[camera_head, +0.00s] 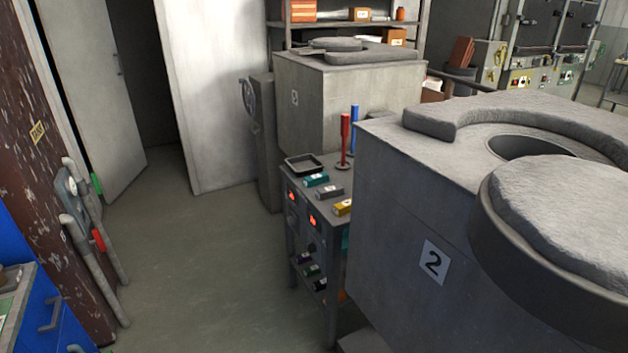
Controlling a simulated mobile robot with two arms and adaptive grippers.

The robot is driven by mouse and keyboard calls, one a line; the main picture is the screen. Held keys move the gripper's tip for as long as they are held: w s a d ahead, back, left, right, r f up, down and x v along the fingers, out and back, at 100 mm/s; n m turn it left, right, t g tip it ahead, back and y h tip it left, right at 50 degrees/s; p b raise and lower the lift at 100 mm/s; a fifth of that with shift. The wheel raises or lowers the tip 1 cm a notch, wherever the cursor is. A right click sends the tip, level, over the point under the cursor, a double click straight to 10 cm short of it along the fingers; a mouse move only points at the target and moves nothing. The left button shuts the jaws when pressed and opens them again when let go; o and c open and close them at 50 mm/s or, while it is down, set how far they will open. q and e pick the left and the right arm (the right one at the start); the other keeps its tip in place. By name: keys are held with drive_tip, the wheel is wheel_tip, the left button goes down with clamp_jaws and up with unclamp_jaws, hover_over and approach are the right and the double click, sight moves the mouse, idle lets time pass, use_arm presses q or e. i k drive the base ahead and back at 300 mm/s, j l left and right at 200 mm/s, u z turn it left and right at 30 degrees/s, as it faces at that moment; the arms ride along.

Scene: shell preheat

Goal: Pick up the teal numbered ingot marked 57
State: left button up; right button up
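A teal ingot (316,179) with a pale label lies on top of a narrow grey cart (302,188) in the middle of the head view. The number on its label is too small to read. A grey ingot (329,192) and a yellow ingot (343,207) lie in a row in front of it. A black tray (304,165) sits just behind the teal ingot. Neither of my grippers is in view.
Furnace 2 (433,262), a large grey block, stands close on the right and hides part of the cart. Another grey furnace (350,88) stands behind. Red (345,138) and blue rods (354,128) stand upright by the cart. The floor (205,270) left of it is clear.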

sight(309, 182)
drive_tip(key=i+j+u, duration=0.3)
drive_tip(key=i+u, duration=0.15)
drive_tip(key=i, duration=0.35)
drive_tip(key=i+u, duration=0.5)
drive_tip(key=i, duration=0.35)
drive_tip(key=i+z, duration=0.1)
drive_tip(key=i, duration=0.6)
drive_tip(key=i+j+z, duration=0.1)
drive_tip(key=i, duration=0.6)
drive_tip(key=i+z, duration=0.3)
drive_tip(key=z, duration=0.2)
drive_tip(key=i+j+z, duration=0.15)
drive_tip(key=z, duration=0.3)
drive_tip(key=i+j+z, duration=0.3)
drive_tip(key=z, duration=0.2)
drive_tip(key=i+j+z, duration=0.25)
drive_tip(key=z, duration=0.25)
